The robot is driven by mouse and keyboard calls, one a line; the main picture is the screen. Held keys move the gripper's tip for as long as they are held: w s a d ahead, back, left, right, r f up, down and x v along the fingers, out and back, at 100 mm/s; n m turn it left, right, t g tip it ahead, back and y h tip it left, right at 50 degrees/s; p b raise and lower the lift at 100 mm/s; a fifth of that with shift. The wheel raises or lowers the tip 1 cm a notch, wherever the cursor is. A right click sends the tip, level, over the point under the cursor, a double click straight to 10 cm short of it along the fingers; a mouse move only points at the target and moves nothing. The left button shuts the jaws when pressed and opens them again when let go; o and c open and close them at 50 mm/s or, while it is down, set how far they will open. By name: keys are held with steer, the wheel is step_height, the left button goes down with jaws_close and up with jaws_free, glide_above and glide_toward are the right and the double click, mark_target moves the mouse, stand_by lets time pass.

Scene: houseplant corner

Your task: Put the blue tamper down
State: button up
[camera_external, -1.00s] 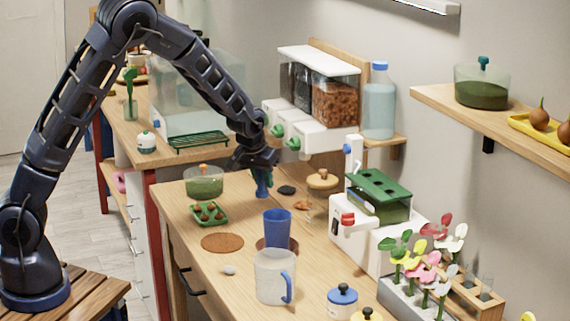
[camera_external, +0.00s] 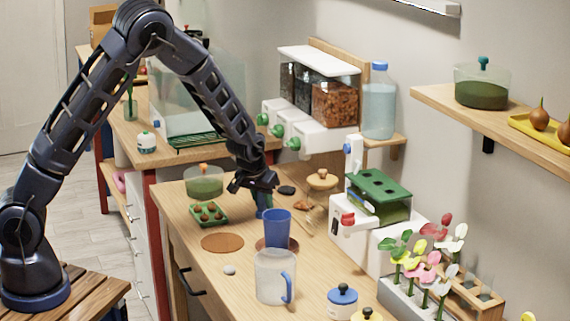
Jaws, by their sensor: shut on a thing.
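The blue tamper (camera_external: 264,201) is upright under my gripper (camera_external: 261,189), whose fingers are shut on its upper part. The tamper is low over the wooden table, just behind the blue cup (camera_external: 277,229). Its lower end is partly hidden, and I cannot tell whether it touches the table top. The blue cup stands on a round brown mat.
The green tray of seedlings or bulbs (camera_external: 209,214) and a lidded green bowl (camera_external: 205,181) are left of my gripper. A dark stone (camera_external: 287,190) and a cork-lidded jar (camera_external: 322,181) are to the right. A brown round mat (camera_external: 222,243) and a clear jug (camera_external: 275,277) are nearer the front.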

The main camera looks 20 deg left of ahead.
steer(key=o, duration=1)
steer(key=d+v, duration=0.1)
steer(key=v, duration=1)
steer(key=s+a+r, duration=0.4)
steer(key=a+r, duration=0.1)
steer(key=a, duration=0.3)
steer(key=s+a+r+n+g+h, duration=0.1)
steer(key=s+a+r, duration=0.4)
steer(key=a, duration=0.4)
steer(key=s+a+r, duration=0.2)
steer(key=a+r, duration=0.4)
steer(key=a, duration=0.2)
steer(key=s+a+r, duration=0.1)
steer(key=s+a, duration=0.3)
steer(key=s, duration=0.3)
steer(key=s+a+r+y, duration=0.1)
steer(key=s+a+r, duration=0.1)
steer(key=s+a, duration=0.2)
steer(key=s+a+r+t, duration=0.1)
steer(key=s+a, duration=0.4)
steer(key=s, duration=0.6)
steer(key=shift+r+n+y, duration=0.3)
steer(key=shift+r+n, duration=0.1)
steer(key=shift+r, duration=0.1)
